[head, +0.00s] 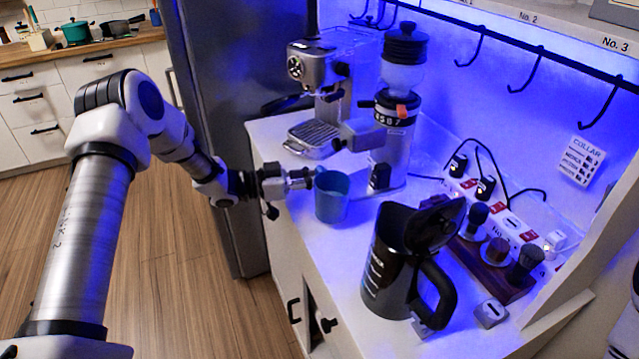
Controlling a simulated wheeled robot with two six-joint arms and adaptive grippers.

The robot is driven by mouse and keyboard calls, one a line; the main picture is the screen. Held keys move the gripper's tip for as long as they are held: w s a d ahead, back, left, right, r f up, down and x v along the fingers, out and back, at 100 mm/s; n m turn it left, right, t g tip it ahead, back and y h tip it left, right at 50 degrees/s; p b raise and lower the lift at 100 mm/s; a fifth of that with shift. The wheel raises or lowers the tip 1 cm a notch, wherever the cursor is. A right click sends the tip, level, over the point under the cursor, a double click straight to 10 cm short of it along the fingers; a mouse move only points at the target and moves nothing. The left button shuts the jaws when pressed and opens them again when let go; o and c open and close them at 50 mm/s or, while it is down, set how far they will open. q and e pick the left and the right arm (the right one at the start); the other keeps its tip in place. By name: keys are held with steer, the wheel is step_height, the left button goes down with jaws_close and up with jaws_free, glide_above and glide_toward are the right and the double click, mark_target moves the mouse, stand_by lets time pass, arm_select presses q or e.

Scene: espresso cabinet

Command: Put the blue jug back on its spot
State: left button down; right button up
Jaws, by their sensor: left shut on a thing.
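The blue jug (332,198) is at the front-left part of the white counter, upright, below the coffee grinder. My left gripper (308,179) reaches in from the left and is shut on the blue jug at its upper left side. The gripper's fingers partly cover that side of the jug. I cannot tell whether the jug's base touches the counter or is slightly above it. No marked spot for the jug can be made out. My right gripper is not in view.
An espresso machine (318,75) and a grinder (398,130) stand behind the jug. A black kettle (390,265) with its lid raised stands to the right. A power strip (505,222) and a wooden holder (490,268) are farther right. Bare counter lies between jug and kettle.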

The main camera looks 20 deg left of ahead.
arm_select(q)
steer(key=shift+w+a+f, duration=0.2)
steer(key=shift+w, duration=0.6)
steer(key=shift+f+p, duration=0.5)
steer(key=shift+f, duration=1.15)
steer(key=c, duration=1.2)
jaws_free()
steer(key=shift+f, duration=0.15)
steer(key=shift+o, duration=0.2)
steer(key=shift+r, duration=0.3)
steer(key=b+v, duration=0.1)
steer(key=v, duration=1.1)
steer(key=shift+f, duration=0.15)
steer(key=shift+d, duration=0.1)
